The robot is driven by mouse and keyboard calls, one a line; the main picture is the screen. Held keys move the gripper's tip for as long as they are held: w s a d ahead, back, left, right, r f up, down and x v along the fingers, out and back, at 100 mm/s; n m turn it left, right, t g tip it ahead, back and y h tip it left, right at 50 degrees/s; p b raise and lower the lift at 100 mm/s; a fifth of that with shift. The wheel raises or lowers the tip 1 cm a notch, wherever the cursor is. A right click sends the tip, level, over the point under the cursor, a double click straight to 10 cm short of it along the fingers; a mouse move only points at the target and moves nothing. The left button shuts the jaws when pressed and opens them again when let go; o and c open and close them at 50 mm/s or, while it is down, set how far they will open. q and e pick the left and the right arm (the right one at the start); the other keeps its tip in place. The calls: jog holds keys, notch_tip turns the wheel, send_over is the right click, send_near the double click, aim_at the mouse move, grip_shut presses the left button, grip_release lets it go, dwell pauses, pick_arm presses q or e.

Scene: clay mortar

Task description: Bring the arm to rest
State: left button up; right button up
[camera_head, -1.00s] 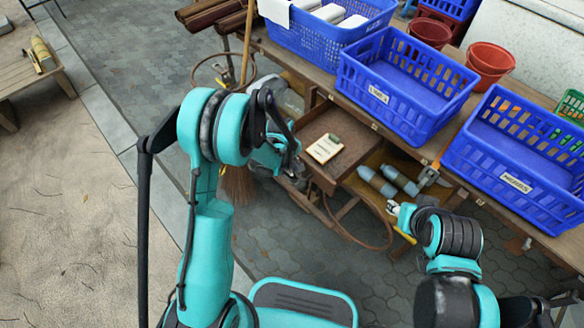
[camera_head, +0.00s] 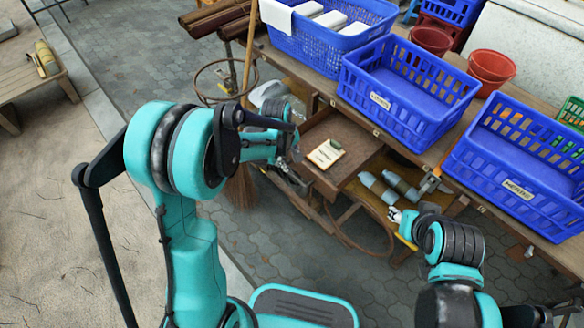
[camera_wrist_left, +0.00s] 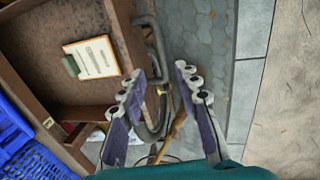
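My left gripper (camera_head: 290,172) hangs in front of the open wooden drawer (camera_head: 352,132), at its left side in the head view. In the left wrist view the two fingers of my left gripper (camera_wrist_left: 158,78) stand apart with nothing between them. A white notepad (camera_head: 326,154) with a small green object on it lies in the drawer; the notepad (camera_wrist_left: 92,58) also shows in the left wrist view. My right gripper (camera_head: 398,217) is small and partly hidden at the end of the right arm, near the lower shelf; its fingers are not clear.
Blue crates (camera_head: 405,88) and red pots (camera_head: 490,68) stand on the workbench. A broom (camera_head: 240,185) stands behind my left arm. The paved floor (camera_head: 285,245) in front of the bench is mostly clear.

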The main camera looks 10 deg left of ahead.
pick_arm(q)
jog(key=shift+s+a+r, duration=0.1)
jog(key=shift+s+r, duration=0.05)
jog(key=shift+r, duration=1.05)
jog(key=s+a+r+m+t, duration=0.1)
jog(key=s+r+m+t, duration=0.1)
jog(key=s+r+m, duration=0.3)
jog(key=s+a+r+m+t+y, duration=0.1)
jog(key=s+r+m, duration=0.5)
jog(key=s, duration=0.8)
jog(key=shift+a+r+t, duration=0.55)
jog(key=shift+r+t, duration=0.3)
jog(key=shift+t, duration=0.35)
